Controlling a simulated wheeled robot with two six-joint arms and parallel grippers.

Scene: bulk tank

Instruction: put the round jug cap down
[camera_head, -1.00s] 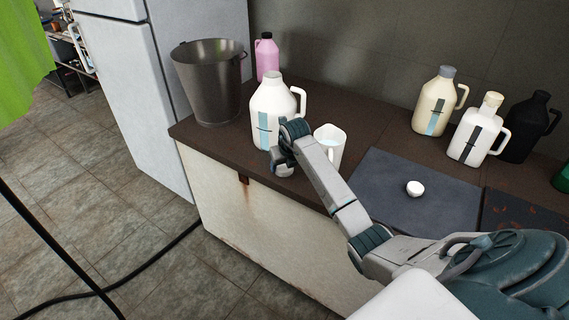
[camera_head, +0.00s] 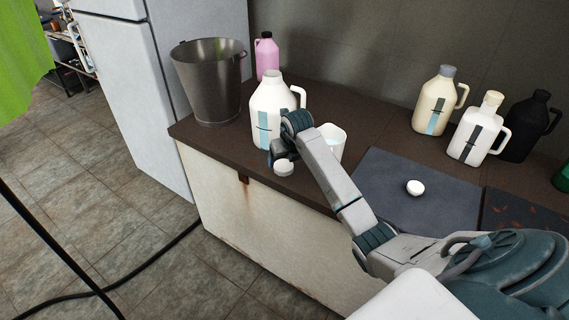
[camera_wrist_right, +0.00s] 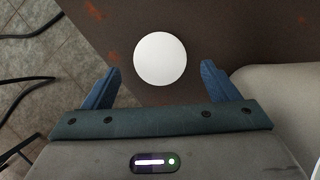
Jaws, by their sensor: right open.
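The round jug cap (camera_wrist_right: 160,60) is a white disc. In the right wrist view it lies over the brown counter, between and just beyond my right gripper's (camera_wrist_right: 161,74) spread fingers, with a gap on each side. In the head view the cap (camera_head: 284,168) shows at the counter's front edge, just below my right gripper (camera_head: 279,156). That gripper is open and holds nothing. The white jug (camera_head: 266,122) with a blue-and-dark label stands uncapped right behind the gripper. My left gripper is not in view.
A white pitcher (camera_head: 334,150) stands right of the gripper, partly hidden by my arm. A metal bucket (camera_head: 208,85) and pink jug (camera_head: 267,58) stand behind. A dark mat (camera_head: 440,208) bears another small white round piece (camera_head: 415,187). Several capped jugs stand at the back right.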

